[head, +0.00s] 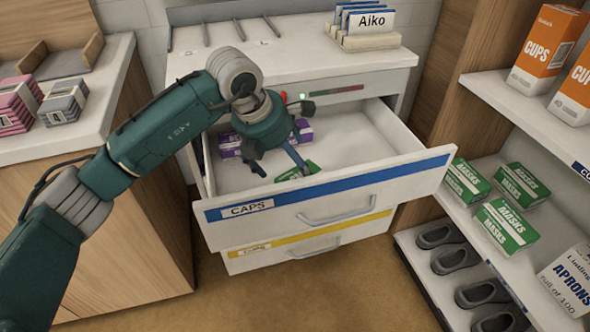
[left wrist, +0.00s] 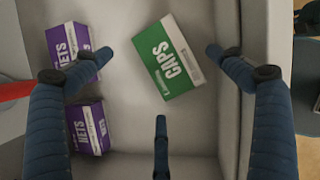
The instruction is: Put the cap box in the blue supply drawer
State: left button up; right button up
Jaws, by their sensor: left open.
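The cap box is green and white with CAPS printed on it; in the left wrist view the cap box (left wrist: 168,62) lies tilted on the drawer floor. The blue supply drawer (head: 390,187) is pulled open, with a blue stripe and a CAPS label on its front. In the head view the cap box (head: 290,174) shows inside it, partly hidden by a finger. My left gripper (head: 278,170) is open over the drawer, its fingers spread around the box's position and apart from it in the wrist view. My right gripper is not in view.
A yellow-striped drawer (head: 270,250) sits below. The right shelf holds green MASKS boxes (head: 506,226). The left counter (head: 100,105) carries pink and grey packs. The drawer's right part is clear.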

pick_arm(q)
jog(key=v, duration=0.6)
jog(key=shift+r, duration=0.2)
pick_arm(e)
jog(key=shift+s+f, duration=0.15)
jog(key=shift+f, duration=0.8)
pick_arm(q)
jog(key=shift+s, duration=0.1)
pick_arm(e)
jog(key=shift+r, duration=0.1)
